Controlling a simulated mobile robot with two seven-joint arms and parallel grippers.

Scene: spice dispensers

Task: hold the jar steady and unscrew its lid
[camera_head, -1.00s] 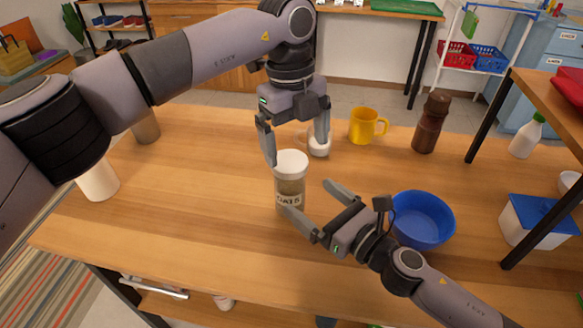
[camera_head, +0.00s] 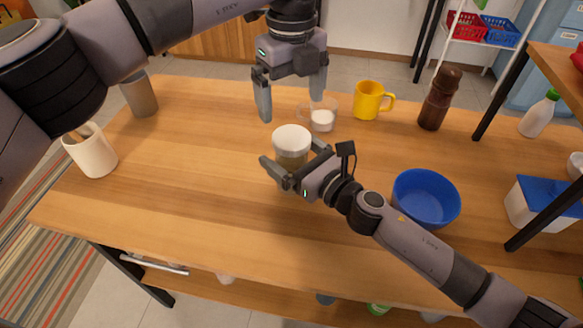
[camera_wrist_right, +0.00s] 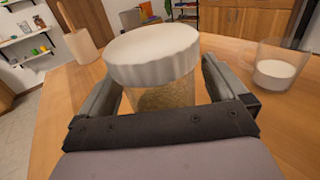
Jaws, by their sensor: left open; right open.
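The jar (camera_head: 291,158) stands upright on the wooden table, clear with grainy tan contents. Its white ribbed lid (camera_head: 292,138) is on top; the lid also shows large in the right wrist view (camera_wrist_right: 153,50). My right gripper (camera_head: 295,160) is open around the jar body below the lid, with a finger on each side. In the right wrist view, my right gripper (camera_wrist_right: 160,95) has the jar (camera_wrist_right: 168,92) between its fingers. My left gripper (camera_head: 291,100) is open and empty, pointing down above and behind the lid. The jar's label is hidden.
A glass cup with white contents (camera_head: 322,120) stands close behind the jar. A yellow mug (camera_head: 369,100), brown grinder (camera_head: 438,98) and blue bowl (camera_head: 426,198) are to the right. A white utensil crock (camera_head: 90,152) and grey cup (camera_head: 139,94) stand left. The front left table is clear.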

